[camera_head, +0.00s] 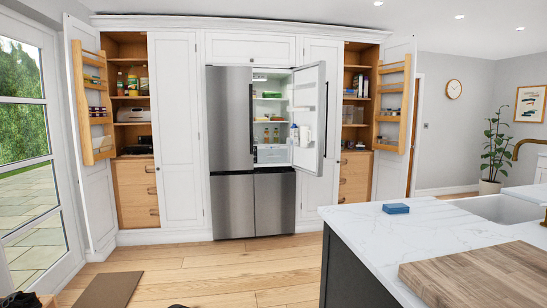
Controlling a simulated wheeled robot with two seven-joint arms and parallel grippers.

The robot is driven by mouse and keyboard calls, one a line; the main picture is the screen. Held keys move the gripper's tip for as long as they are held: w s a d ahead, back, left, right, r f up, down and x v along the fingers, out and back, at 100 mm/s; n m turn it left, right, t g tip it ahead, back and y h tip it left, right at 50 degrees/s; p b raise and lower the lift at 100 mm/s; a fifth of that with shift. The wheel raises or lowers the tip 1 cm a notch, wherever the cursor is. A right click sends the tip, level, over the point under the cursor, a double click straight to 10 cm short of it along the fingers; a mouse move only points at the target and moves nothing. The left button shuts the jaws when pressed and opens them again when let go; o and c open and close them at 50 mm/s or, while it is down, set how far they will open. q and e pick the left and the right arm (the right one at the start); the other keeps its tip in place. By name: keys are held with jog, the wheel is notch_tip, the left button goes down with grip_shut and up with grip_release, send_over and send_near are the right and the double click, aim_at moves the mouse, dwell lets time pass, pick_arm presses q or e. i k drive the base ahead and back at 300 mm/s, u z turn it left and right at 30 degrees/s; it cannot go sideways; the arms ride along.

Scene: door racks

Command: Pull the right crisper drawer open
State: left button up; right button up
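A stainless-steel fridge (231,120) stands across the room against the white cabinets. Its upper right door (310,118) is swung open to the right, with bottles and jars on its inner shelves. At the bottom of the open compartment a pale, see-through crisper drawer (271,156) shows. It looks pushed in, but it is small and its front edge is hard to make out. The upper left door is shut and hides that side of the inside. Neither gripper can be made out; only small dark shapes show at the bottom edge.
Tall cupboards with open doors and wooden door racks (92,105) flank the fridge. A marble-topped island (450,229) with a wooden board (482,275) and blue box (396,208) fills the right foreground. A brown mat (108,290) lies lower left. The wooden floor before the fridge is clear.

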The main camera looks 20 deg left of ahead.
aim_at(283, 156)
jog(key=k, duration=0.65)
jog(key=u, duration=0.5)
jog(key=i, duration=1.85)
jog(key=u, duration=0.65)
jog(key=i, duration=2.6)
jog(key=z, duration=0.65)
jog(key=i, duration=1.95)
jog(key=z, duration=0.55)
